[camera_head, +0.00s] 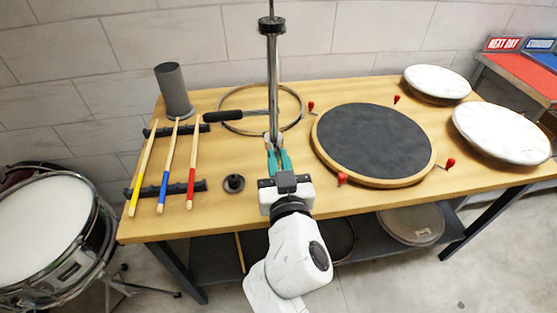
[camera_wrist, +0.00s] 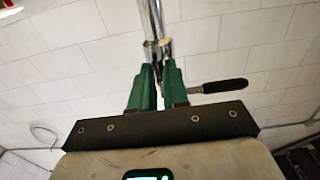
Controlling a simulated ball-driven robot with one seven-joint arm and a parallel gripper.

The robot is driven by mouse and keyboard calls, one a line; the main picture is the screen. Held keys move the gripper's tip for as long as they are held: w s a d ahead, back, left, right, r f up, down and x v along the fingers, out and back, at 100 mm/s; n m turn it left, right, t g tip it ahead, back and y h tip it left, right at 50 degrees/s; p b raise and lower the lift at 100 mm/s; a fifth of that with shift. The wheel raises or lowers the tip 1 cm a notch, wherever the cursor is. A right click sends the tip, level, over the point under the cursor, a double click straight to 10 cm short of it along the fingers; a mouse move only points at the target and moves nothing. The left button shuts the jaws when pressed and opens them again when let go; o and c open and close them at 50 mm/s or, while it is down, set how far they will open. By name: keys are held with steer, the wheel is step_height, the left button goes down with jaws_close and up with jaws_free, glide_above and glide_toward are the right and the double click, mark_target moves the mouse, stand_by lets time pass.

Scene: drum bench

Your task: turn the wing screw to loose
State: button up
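A chrome upright stand (camera_head: 273,85) rises from the bench with a dark clamp near its top. A lever with a black handle (camera_head: 222,116) sticks out to the left of the stand; in the wrist view the black handle (camera_wrist: 225,86) shows at the right. My gripper (camera_head: 277,150) points at the lower part of the stand. In the wrist view, its green fingers (camera_wrist: 158,66) stand a narrow gap apart, with a small metal piece (camera_wrist: 166,47) on the stand at their tips. It may be the wing screw. I cannot tell whether the fingers touch it.
A round dark practice pad (camera_head: 373,142) with red-topped screws lies close to the right of my gripper. Three drumsticks (camera_head: 167,178) rest on a black rack at the left. A small black ring (camera_head: 233,183), a grey cylinder (camera_head: 173,90) and a hoop (camera_head: 232,100) are nearby.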

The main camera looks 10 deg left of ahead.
jaws_close()
steer(key=shift+n, duration=0.3)
steer(key=shift+s+a+f+n+p, duration=0.15)
steer(key=shift+n+p, duration=1.05)
steer(key=shift+n, duration=3.85)
steer(key=shift+w+d+f+n+p, duration=0.2)
steer(key=shift+n+p, duration=1)
steer(key=shift+n, duration=3.8)
steer(key=shift+s+a+f+n+p, duration=0.25)
steer(key=shift+n+p, duration=0.95)
steer(key=shift+n, duration=3.85)
steer(key=shift+w+f, duration=0.1)
steer(key=shift+o, duration=2.4)
jaws_free()
